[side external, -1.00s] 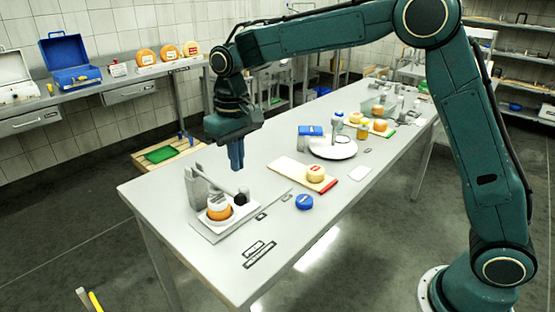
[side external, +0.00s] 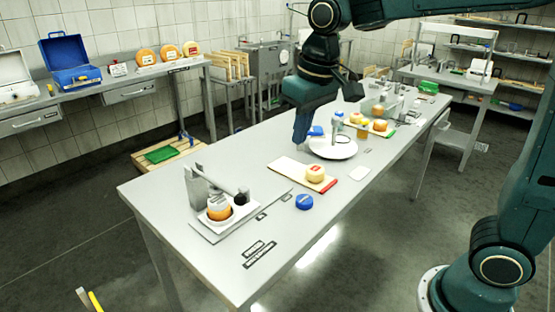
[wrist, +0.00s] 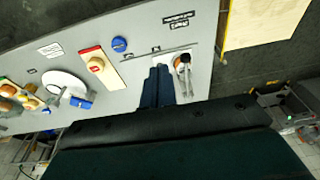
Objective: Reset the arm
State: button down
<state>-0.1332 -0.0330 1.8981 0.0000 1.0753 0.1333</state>
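My gripper (side external: 301,138) points down above the far half of the steel table (side external: 240,180), near the white round plate (side external: 334,148) in the side view. In the wrist view its two blue fingers (wrist: 157,84) lie side by side with no clear gap and nothing between them. A pale cheese with a red label (side external: 315,173) rests on a cutting board (side external: 289,169) with a red end. My gripper appears apart from all of them.
A blue round lid (side external: 304,202) lies on the table near the board. A blue case (side external: 70,62) and several cheese wheels (side external: 168,54) are on the left wall bench.

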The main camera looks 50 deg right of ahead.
jog(key=s+d+f+t, duration=0.1)
jog(key=s+d, duration=0.1)
jog(key=s, duration=0.7)
jog(key=s+d+f+t, duration=0.1)
jog(key=s+d+t, duration=0.1)
jog(key=s, duration=0.7)
jog(key=shift+s+d+f, duration=0.2)
jog(key=shift+d, duration=0.2)
